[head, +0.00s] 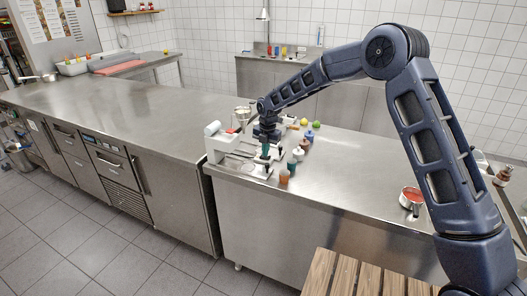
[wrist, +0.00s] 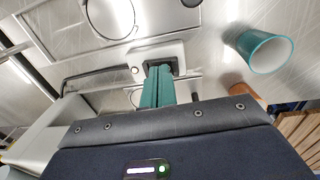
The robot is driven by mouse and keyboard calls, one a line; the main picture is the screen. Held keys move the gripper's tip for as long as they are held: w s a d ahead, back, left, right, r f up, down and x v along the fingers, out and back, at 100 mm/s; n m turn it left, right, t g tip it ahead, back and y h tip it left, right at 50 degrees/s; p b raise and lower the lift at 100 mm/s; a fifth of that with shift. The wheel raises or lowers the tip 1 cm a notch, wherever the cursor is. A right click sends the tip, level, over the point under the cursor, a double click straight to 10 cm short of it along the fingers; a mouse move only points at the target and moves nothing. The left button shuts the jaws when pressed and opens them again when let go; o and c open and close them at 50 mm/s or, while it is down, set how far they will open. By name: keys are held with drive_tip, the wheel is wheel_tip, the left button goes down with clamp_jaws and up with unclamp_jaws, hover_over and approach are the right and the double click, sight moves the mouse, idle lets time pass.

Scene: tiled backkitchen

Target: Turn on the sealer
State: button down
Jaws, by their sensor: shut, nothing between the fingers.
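The sealer (head: 222,146) is a white machine on the steel counter, with a white roll at its left end. In the wrist view, part of its white frame (wrist: 137,57) with a dark recess crosses the upper middle. My gripper (head: 265,152) is over the right part of the sealer, pointing down. In the wrist view its teal fingers (wrist: 157,84) are together and empty, close in front of the frame and its dark recess. I cannot tell whether they touch it. No switch can be clearly made out.
A teal cup (wrist: 268,54) stands right of the fingers, with an orange cup (head: 284,177) nearby. Several small bottles stand right of my gripper. A red-filled pan (head: 411,198) is farther right on the steel counter (head: 345,170). The left counter (head: 110,110) is mostly clear.

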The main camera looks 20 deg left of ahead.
drive_tip(key=shift+r, duration=0.1)
idle(0.3)
wheel_tip(320, 180, up, 14)
drive_tip(key=a, duration=0.1)
drive_tip(key=shift+a, duration=0.4)
idle(0.4)
